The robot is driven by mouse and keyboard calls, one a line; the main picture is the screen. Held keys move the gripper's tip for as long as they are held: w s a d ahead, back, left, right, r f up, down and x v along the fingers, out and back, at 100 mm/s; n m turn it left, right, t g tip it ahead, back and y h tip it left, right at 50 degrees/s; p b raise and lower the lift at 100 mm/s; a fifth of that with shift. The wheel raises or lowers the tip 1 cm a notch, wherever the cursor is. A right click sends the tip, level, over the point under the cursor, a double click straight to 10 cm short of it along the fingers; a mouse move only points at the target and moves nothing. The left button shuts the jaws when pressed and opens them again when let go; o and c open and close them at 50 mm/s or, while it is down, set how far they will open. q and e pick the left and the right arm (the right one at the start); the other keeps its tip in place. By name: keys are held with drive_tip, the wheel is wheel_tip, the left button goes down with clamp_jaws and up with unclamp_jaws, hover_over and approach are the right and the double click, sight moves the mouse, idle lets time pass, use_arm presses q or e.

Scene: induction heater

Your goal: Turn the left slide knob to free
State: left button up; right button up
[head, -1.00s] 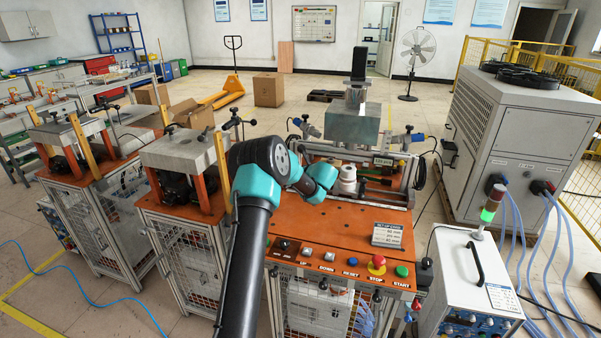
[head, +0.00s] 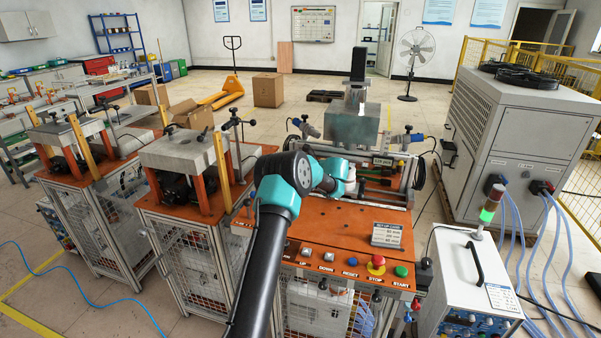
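My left arm comes up from the bottom edge over the front left of the induction heater's orange bench top (head: 345,237). Its teal wrist (head: 335,173) points right, toward the middle of the bench. The fingers of my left gripper are hidden or too small to make out there. A white round part (head: 351,181) shows just right of the wrist; I cannot tell what it belongs to. I cannot pick out the left slide knob for certain; my arm covers the left part of the bench and control panel. My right gripper is not in view.
A grey metal block (head: 353,127) hangs over the bench behind my wrist. A settings sign (head: 387,235) stands at the front right. The red stop button (head: 376,262) and green start button (head: 401,271) line the front edge. A white box with a signal lamp (head: 489,211) stands to the right.

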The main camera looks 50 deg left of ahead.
use_arm(q)
drive_tip(key=shift+n+g, duration=0.3)
drive_tip(key=o, duration=0.9)
drive_tip(key=s+d+r, duration=0.5)
drive_tip(key=s+d, duration=0.5)
drive_tip(key=d, duration=0.2)
drive_tip(key=shift+s, duration=0.35)
idle(0.4)
